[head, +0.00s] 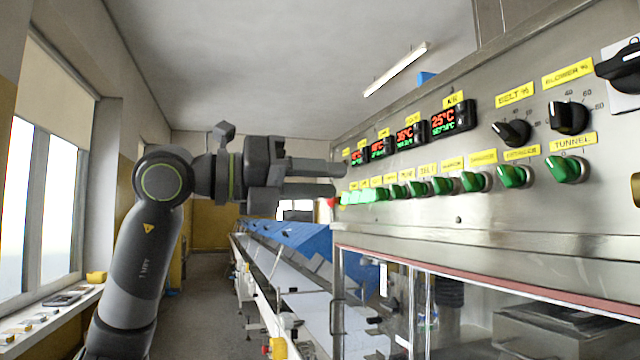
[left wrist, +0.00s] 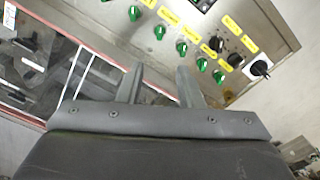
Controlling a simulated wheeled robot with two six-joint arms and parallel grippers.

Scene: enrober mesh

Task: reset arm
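My left arm rises from the lower left in the head view. Its gripper (head: 340,178) points right, toward the far end of a steel control panel (head: 480,212). In the left wrist view the two fingers of the left gripper (left wrist: 158,86) stand apart with nothing between them, so it is open. The panel with its green knobs lies beyond the fingertips there. I cannot tell whether a fingertip touches the panel. My right gripper is in neither view.
The panel fills the right side, with lit displays (head: 443,122), a row of green knobs (head: 513,176) and black dials (head: 567,117). Below it is a clear-windowed cabinet. A long conveyor (head: 290,270) with blue covers runs back. Windows and a sill (head: 50,310) stand left; the aisle floor (head: 200,290) is clear.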

